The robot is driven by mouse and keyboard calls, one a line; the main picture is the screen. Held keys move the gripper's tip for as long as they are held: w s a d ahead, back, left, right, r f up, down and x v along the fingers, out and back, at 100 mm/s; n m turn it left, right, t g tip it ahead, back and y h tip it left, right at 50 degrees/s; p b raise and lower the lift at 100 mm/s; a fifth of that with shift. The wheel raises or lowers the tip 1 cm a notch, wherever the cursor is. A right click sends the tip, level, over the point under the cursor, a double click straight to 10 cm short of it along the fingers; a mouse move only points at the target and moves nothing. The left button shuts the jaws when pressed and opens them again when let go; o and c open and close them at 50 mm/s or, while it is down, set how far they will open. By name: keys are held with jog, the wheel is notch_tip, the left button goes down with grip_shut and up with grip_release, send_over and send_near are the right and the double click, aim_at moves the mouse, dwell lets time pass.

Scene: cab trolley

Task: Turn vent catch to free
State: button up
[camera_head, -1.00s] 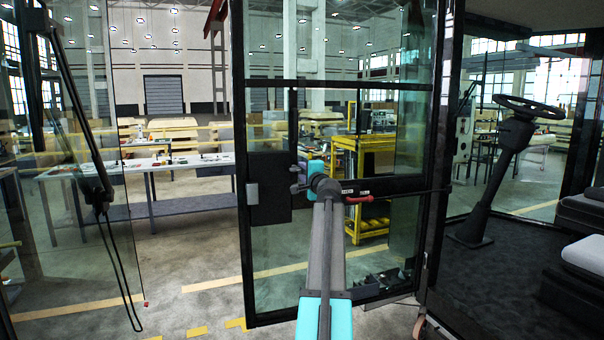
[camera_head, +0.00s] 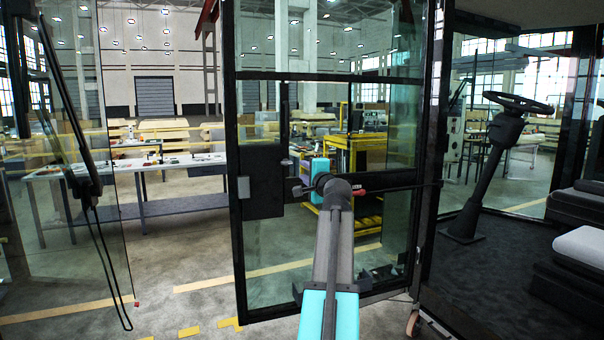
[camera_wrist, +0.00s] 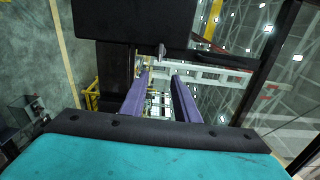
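A glazed cab door with a black frame (camera_head: 241,260) stands in front of me. A small silver catch (camera_head: 286,162) sits beside the dark lock box on the door; it also shows in the wrist view (camera_wrist: 162,51). A red handle (camera_head: 361,191) with a small label is on the door's black crossbar, partly behind my arm. I cannot tell for sure which is the vent catch. My gripper (camera_wrist: 160,78) has its two purple fingers apart, with nothing between them. The silver catch is ahead of the fingertips, apart from them. In the head view the gripper is partly hidden by my wrist.
The dark lock box (camera_head: 262,185) fills the upper part of the wrist view. The cab with its steering wheel (camera_head: 518,102) is at the right. A wiper arm (camera_head: 75,110) and glass pane are at the left. A yellow trolley (camera_head: 368,152) stands behind the door.

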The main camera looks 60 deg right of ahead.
jog(key=shift+s+a, duration=0.5)
jog(key=shift+s, duration=0.05)
